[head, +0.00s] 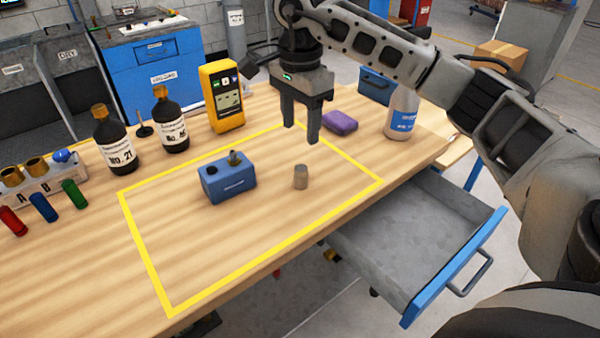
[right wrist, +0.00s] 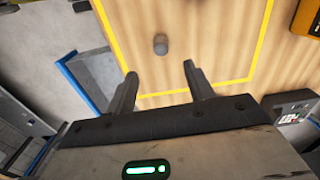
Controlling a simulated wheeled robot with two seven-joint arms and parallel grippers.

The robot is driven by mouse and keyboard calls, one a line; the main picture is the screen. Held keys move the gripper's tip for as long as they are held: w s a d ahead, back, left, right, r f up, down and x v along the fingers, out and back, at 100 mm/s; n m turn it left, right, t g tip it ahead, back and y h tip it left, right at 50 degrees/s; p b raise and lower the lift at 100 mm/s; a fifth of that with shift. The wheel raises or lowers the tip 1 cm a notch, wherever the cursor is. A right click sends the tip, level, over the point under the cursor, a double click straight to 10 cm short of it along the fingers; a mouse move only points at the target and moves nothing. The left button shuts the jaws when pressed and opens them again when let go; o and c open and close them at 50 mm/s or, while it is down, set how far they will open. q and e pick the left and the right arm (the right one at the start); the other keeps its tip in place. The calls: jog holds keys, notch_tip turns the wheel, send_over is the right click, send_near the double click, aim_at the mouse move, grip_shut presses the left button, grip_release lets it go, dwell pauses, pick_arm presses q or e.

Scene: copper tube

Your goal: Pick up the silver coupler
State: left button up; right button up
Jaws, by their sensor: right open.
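The silver coupler (head: 300,177) is a short grey cylinder standing upright on the wooden table, inside the yellow taped outline, to the right of a blue block. It also shows in the right wrist view (right wrist: 161,45), beyond the fingertips and roughly between them. My right gripper (head: 301,133) is open and empty, pointing down above the table, behind and above the coupler in the head view. It also shows in the right wrist view (right wrist: 160,70) with its two fingers apart. My left gripper is not in view.
A blue block (head: 228,182) with holes stands left of the coupler. A yellow meter (head: 222,97), dark bottles (head: 115,142), a purple item (head: 341,122) and a white bottle (head: 401,113) stand around the outline. An open drawer (head: 415,230) juts out at the right. The outline's front area is clear.

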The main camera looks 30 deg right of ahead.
send_over(301, 167)
jog(key=f, duration=0.5)
jog(key=shift+s+a+f, duration=0.15)
jog(key=shift+a+f, duration=0.05)
jog(key=shift+f, duration=0.15)
jog(key=shift+d+f+p, duration=0.2)
jog(key=shift+f+p, duration=0.45)
jog(key=shift+f, duration=2.15)
grip_shut()
jog(key=shift+r, duration=0.1)
